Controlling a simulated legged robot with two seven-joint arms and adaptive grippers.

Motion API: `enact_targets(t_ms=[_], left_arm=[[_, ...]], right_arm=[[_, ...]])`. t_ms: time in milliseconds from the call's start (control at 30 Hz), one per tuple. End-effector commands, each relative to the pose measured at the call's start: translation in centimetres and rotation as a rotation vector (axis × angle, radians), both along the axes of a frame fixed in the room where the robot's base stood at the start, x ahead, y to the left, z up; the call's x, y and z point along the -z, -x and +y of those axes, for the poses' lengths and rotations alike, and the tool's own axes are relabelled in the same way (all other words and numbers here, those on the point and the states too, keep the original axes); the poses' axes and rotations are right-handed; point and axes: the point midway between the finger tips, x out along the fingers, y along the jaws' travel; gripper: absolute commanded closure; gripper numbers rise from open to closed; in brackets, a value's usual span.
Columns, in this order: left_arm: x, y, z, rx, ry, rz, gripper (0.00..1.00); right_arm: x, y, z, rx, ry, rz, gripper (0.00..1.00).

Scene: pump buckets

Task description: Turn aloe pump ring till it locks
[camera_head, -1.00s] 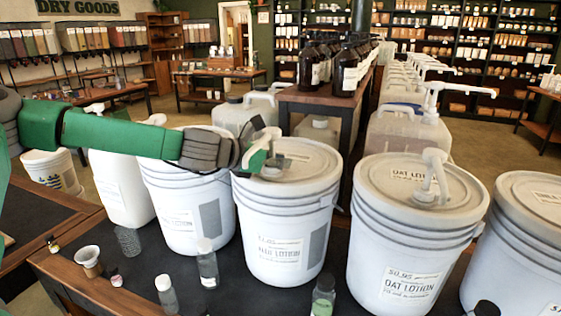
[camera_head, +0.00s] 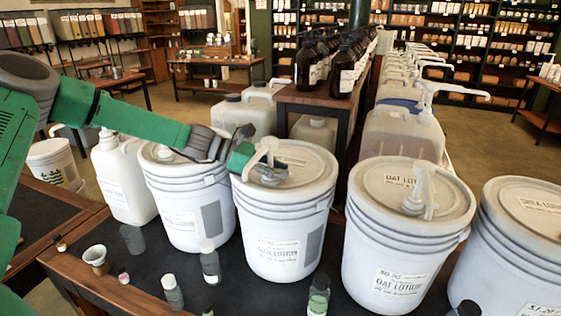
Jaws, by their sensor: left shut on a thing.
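The aloe bucket (camera_head: 282,235) is a white lidded pail in the middle of the front row; its label is hard to read. Its white pump (camera_head: 269,154) stands on the lid, with the ring at its base mostly hidden by my gripper. My left gripper (camera_head: 265,165) reaches in from the left over the lid and is shut on the pump at ring height. The fingers hide the exact contact. My right gripper is not in view.
An oat lotion bucket (camera_head: 403,245) with its own pump stands close on the right, and another bucket (camera_head: 188,205) close on the left. Small bottles (camera_head: 210,262) and a cup (camera_head: 96,259) stand on the dark tabletop in front.

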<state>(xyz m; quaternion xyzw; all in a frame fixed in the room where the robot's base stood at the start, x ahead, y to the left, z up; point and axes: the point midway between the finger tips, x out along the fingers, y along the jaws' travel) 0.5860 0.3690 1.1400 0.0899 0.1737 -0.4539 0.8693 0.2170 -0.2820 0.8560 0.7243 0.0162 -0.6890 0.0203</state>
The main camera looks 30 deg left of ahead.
Motion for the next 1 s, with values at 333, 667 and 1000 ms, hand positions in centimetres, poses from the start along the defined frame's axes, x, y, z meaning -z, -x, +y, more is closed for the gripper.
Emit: enact_targets(t_ms=[333,667,1000], left_arm=[[0.41,0.43,-0.03,0.252,-0.006,0.003,1.0],[0.33,0.72,-0.12,0.369,-0.005,0.001,1.0],[0.3,0.8,-0.14,0.386,-0.004,0.003,1.0]], right_arm=[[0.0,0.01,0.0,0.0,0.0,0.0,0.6],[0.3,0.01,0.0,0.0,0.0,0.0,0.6],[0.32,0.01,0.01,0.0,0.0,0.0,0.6]])
